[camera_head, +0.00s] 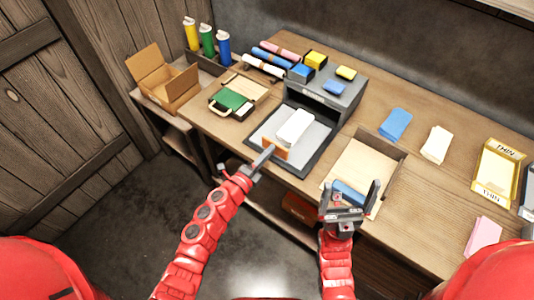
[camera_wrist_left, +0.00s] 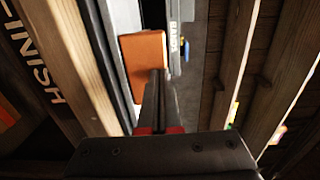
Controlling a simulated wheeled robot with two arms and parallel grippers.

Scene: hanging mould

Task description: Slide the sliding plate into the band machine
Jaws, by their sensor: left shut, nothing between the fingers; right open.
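The band machine (camera_head: 350,98) is a dark grey box at the back of the bench in the head view. The sliding plate (camera_head: 318,137) is a light grey flat tray sticking out of its front. A white stack (camera_head: 295,126) with an orange face (camera_head: 281,153) stands on the plate. My left gripper (camera_head: 266,155) is shut and empty at the front of the plate, close to the orange face. In the left wrist view, its fingertips (camera_wrist_left: 157,75) overlap the orange block (camera_wrist_left: 144,52); contact is unclear. My right gripper (camera_head: 350,188) is open above a shallow wooden tray (camera_head: 390,151).
A green and cream case (camera_head: 232,101) and an open cardboard box (camera_head: 165,80) are on the left. Coloured rolls (camera_head: 275,55) lie behind. Blue cards (camera_head: 395,124), cream cards (camera_head: 436,144) and a yellow tray (camera_head: 497,170) are on the right, with bare bench between them.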

